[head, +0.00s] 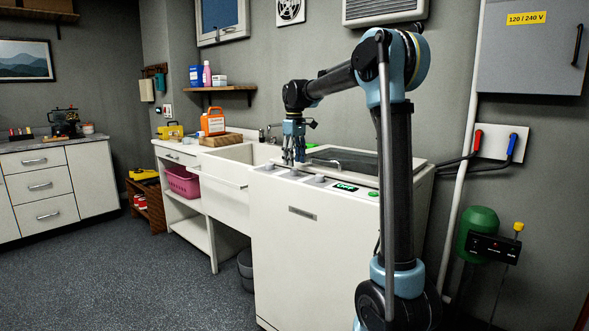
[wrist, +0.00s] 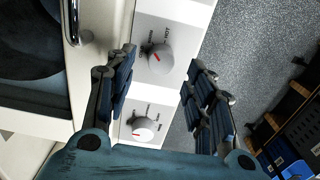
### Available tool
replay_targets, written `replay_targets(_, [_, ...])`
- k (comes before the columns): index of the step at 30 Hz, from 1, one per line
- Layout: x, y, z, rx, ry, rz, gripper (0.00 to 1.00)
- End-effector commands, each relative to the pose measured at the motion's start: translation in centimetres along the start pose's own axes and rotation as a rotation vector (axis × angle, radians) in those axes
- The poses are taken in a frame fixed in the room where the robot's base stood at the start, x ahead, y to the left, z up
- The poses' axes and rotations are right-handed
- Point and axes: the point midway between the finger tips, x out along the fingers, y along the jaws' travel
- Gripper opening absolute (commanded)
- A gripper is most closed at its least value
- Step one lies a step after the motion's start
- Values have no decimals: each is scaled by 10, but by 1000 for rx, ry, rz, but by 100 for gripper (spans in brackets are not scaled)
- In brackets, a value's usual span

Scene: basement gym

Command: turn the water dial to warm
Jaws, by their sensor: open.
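A grey round dial (wrist: 160,58) with a red mark shows in the upper middle of the wrist view. The word HOT is printed above it; its other labels are too small to read. A second grey dial (wrist: 143,128), also with a red mark, sits lower on the same white panel. My gripper (wrist: 158,75) is open and empty, its fingers spread on either side of the panel strip. The HOT dial appears between and beyond the fingertips, with no visible contact. In the head view my gripper (head: 293,155) points down over the white washer's (head: 300,245) control panel.
A lit green display (head: 345,187) is on the panel's right part. The washer lid (head: 350,155) with its metal handle lies behind the panel. A white sink (head: 225,165) stands to the left, with an orange jug (head: 213,122) beyond it. Grey floor is open in front.

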Motion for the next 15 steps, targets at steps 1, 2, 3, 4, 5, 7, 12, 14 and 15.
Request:
replay_targets(1, [-10, 0, 0, 0, 0, 0, 49])
replay_targets(2, [-16, 0, 0, 0, 0, 0, 49])
replay_targets(3, [-24, 0, 0, 0, 0, 0, 49])
replay_targets(4, [-29, 0, 0, 0, 0, 0, 49])
replay_targets(5, [-35, 0, 0, 0, 0, 0, 49])
replay_targets(7, [-46, 0, 0, 0, 0, 0, 49])
replay_targets(12, [-67, 1, 0, 0, 0, 0, 49])
replay_targets(14, [-72, 1, 0, 0, -1, 0, 49])
replay_targets(15, [-75, 1, 0, 0, -1, 0, 49])
